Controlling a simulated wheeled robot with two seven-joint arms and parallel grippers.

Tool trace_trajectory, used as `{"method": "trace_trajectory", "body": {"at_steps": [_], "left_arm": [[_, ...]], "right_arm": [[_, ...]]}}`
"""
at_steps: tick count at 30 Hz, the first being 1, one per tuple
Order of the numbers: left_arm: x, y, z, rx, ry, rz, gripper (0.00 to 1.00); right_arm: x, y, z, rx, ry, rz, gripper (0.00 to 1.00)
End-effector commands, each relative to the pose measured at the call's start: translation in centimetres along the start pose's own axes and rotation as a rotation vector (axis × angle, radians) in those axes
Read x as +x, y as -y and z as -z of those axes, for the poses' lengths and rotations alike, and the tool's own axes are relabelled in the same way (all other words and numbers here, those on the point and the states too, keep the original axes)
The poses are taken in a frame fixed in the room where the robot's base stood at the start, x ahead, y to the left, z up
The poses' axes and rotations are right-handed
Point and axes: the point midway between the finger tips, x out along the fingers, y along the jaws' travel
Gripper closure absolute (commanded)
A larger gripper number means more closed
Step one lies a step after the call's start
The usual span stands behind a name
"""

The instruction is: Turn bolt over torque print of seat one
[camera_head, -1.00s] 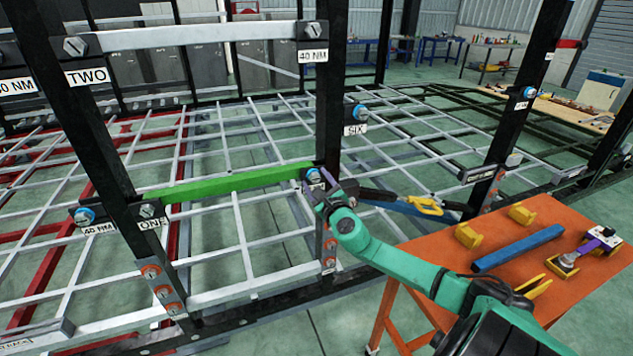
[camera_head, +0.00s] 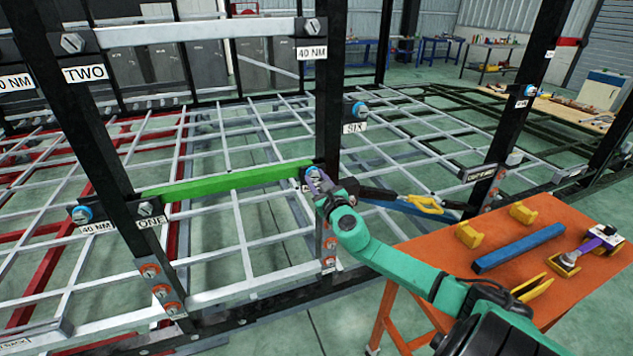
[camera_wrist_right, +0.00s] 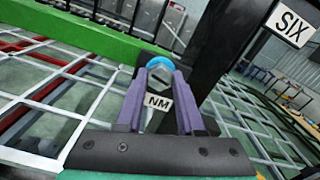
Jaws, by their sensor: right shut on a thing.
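The green beam (camera_head: 230,181) spans two dark posts, with a "ONE" label (camera_head: 150,221) under its left end. A bolt with a blue ring (camera_head: 312,173) sits at the beam's right end; it also shows in the right wrist view (camera_wrist_right: 160,66). Below it, a white print reading "NM" (camera_wrist_right: 158,103) shows between my purple fingers, partly covered by them. My right gripper (camera_head: 318,181) is shut on this bolt, its fingertips at either side of the head. My left gripper is not in view.
A blue-ringed bolt (camera_head: 83,215) sits above a "40 NM" print at the left post. The orange table (camera_head: 420,253) at the right holds a blue bar (camera_head: 518,248), yellow blocks and a purple-and-white tool.

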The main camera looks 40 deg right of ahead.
Motion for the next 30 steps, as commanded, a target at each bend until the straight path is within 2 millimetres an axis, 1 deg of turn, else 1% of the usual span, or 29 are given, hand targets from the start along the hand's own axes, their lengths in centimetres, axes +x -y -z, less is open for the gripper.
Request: {"method": "trace_trajectory", "body": {"at_steps": [1,12,30], "left_arm": [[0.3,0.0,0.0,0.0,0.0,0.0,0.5],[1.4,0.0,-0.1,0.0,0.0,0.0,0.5],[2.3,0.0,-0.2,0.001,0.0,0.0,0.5]], "right_arm": [[0.0,-0.1,0.2,0.04,0.0,-0.001,1.0],[0.0,-0.1,0.2,0.391,-0.001,-0.001,1.0],[-0.1,-0.3,0.3,0.962,-0.006,-0.001,1.0]]}}
